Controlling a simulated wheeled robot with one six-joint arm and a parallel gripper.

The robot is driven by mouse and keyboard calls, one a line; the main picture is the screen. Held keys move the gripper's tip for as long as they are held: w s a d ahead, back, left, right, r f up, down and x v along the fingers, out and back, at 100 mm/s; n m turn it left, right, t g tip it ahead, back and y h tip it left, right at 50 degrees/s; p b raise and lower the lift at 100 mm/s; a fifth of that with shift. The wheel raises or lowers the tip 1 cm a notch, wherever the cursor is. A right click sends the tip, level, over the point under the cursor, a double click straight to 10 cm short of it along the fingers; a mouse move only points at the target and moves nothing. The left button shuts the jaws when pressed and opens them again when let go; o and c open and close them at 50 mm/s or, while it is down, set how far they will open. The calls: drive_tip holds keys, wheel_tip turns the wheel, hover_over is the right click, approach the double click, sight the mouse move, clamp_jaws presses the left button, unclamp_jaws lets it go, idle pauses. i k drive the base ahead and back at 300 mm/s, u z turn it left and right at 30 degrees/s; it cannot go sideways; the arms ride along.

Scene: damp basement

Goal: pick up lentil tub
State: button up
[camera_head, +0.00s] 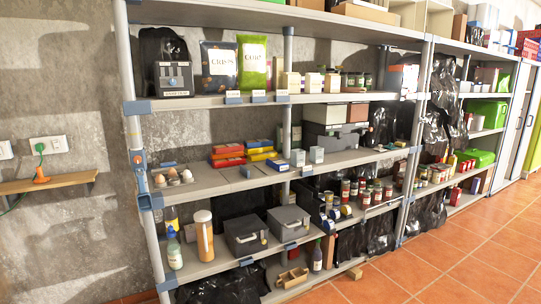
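No tub that I can read as lentils stands out. A tall clear container with orange-tan contents and a pale lid (205,236) stands upright on a lower shelf at the left. It could be the lentil tub, but I see no label to confirm it. A bottle with a blue cap (174,250) stands just left of it, and a dark grey box (245,236) is close on its right. My gripper is not in view.
Long grey shelving (230,181) runs along the wall, loaded with boxes, cans (366,190), bags and black plastic. A wooden ledge (45,183) with an orange plug is on the left wall. The tiled floor (450,262) in front of the shelves is clear.

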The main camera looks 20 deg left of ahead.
sight(316, 157)
drive_tip(key=u, duration=0.65)
drive_tip(key=i, duration=1.05)
drive_tip(key=u, duration=0.3)
drive_tip(key=i, duration=1.3)
drive_tip(key=z, duration=0.75)
drive_tip(key=i, duration=0.65)
drive_tip(key=z, duration=0.35)
